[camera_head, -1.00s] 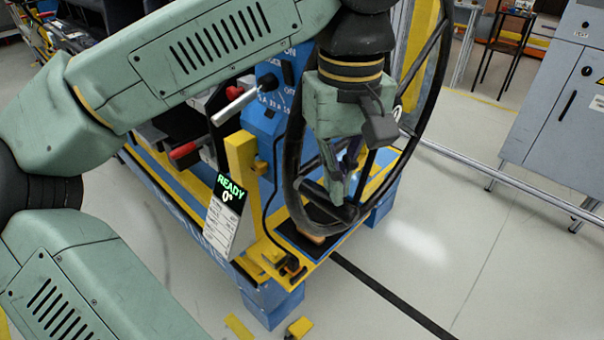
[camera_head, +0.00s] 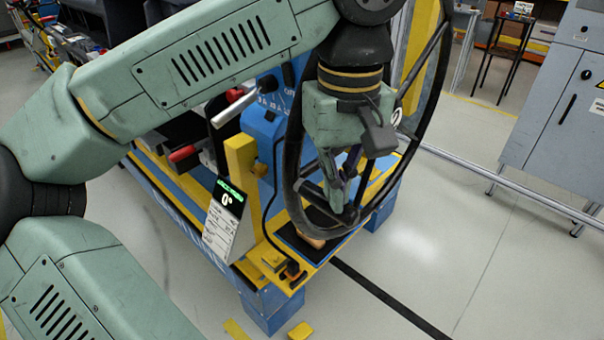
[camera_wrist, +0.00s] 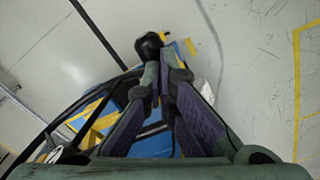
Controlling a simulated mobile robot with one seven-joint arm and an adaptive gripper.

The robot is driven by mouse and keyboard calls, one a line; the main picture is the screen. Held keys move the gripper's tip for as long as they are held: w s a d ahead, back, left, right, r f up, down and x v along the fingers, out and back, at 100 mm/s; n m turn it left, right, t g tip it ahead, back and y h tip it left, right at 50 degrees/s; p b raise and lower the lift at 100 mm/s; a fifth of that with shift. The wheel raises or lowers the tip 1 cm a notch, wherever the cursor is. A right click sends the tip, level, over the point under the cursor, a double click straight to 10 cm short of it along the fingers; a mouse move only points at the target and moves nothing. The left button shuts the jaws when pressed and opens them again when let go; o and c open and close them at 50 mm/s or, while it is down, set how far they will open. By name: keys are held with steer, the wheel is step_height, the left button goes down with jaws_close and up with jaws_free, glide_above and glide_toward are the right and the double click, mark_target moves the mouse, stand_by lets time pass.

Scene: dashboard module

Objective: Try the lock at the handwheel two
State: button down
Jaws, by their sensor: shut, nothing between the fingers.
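The large black handwheel (camera_head: 291,168) stands upright on the blue and yellow module, with a round number plate (camera_head: 396,115) at its hub. My gripper (camera_head: 343,205) is shut and empty, pointing down within the wheel's outline near the lower rim. In the wrist view my fingers (camera_wrist: 161,75) reach towards a black rounded knob (camera_wrist: 148,44). The fingertips look close to it; I cannot tell whether they touch. A tilted display (camera_head: 224,208) reads 0° under a green line too small to read. My wrist hides part of the wheel.
A yellow post (camera_head: 240,165) and red-ended lever (camera_head: 184,153) stand left of the wheel. A grey rail (camera_head: 500,180) and grey cabinet (camera_head: 560,120) are at right. The floor (camera_head: 500,270) at lower right is clear.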

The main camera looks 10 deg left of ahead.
step_height(320, 180, up, 8)
steer(key=p, duration=0.6)
steer(key=shift+p, duration=0.35)
steer(key=shift+f, duration=0.1)
